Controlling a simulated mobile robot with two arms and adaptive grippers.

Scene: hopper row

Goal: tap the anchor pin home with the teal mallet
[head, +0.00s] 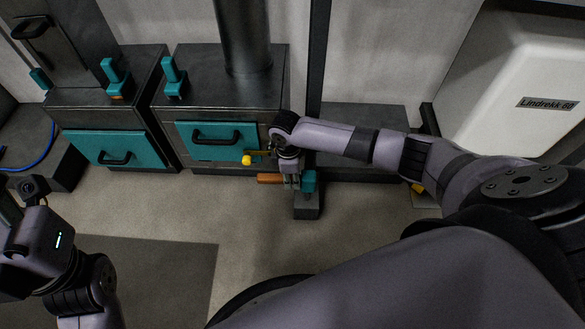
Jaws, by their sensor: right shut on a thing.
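The teal mallet has a teal head (309,181) and an orange-brown handle (269,179). My right gripper (290,182) is shut on its handle, close to the head, in front of the middle hopper. The mallet lies roughly level, with its head to the right. The head overlaps the far end of a dark grey block (307,208) on the floor; I cannot tell whether they touch. I cannot make out the anchor pin. My left gripper's wrist (42,243) shows at the lower left, but its fingers cannot be made out.
Two dark hoppers stand behind, with teal drawers (118,149) (214,139) and teal levers (115,77) (173,77) on top. A yellow knob (247,160) is beside my right gripper. A white cabinet (530,85) stands at the right. The floor (180,213) is clear left of the block.

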